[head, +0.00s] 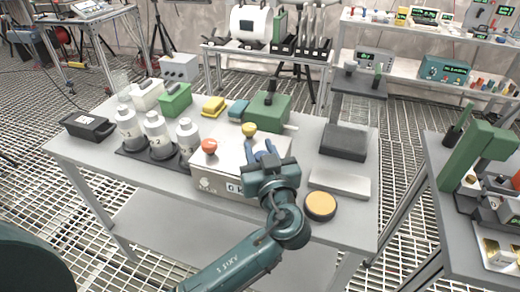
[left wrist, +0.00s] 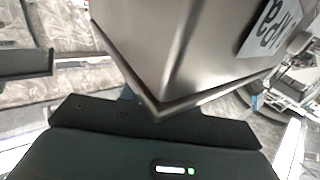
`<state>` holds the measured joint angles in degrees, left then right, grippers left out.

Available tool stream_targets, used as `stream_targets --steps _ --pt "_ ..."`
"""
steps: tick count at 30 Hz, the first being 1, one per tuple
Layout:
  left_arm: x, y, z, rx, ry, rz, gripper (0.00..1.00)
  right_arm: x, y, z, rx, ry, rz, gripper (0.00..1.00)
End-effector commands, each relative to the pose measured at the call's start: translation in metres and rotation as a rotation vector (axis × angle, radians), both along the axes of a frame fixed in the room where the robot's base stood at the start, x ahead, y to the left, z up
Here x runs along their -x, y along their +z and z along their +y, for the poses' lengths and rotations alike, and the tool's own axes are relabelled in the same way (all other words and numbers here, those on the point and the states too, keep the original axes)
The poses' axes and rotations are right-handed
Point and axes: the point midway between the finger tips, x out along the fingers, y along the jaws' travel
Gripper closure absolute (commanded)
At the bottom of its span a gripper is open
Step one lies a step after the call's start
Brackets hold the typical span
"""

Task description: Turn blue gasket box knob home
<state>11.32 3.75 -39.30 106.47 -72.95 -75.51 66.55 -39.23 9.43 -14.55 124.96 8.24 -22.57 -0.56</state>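A metal box (head: 215,186) with a pale top stands near the front edge of the grey table. It has a red-orange knob (head: 209,147) at its left and a yellow knob (head: 249,129) at its back. I cannot make out a separate blue knob; dark blue parts at my left gripper (head: 261,148) cover the box's right side. This gripper is over the right part of the box, and its hold is unclear. In the left wrist view a metal box corner (left wrist: 185,60) with a lettered plate (left wrist: 272,28) fills the upper middle and hides the fingertips. My right gripper is out of view.
White bottles (head: 157,135) stand in a black tray left of the box. A green device (head: 268,110) is behind it. A yellow-topped round object (head: 320,206) and a pale slab (head: 340,182) lie to the right, with a dark stand (head: 345,140) behind.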

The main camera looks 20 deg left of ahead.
Motion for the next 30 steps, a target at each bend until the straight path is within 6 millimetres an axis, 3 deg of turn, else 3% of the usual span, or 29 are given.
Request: stream_targets --steps 7,20,30 --pt "0.0001 0.0000 0.0004 0.000 0.002 0.000 0.91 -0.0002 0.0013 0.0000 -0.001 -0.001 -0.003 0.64" --pt "-0.0004 -0.0008 -0.0002 0.000 -0.098 -0.001 0.91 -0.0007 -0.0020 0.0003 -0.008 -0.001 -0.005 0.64" --pt "-0.0019 0.0013 -0.0048 -0.001 -0.382 -0.002 0.91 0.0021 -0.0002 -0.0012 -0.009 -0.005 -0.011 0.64"
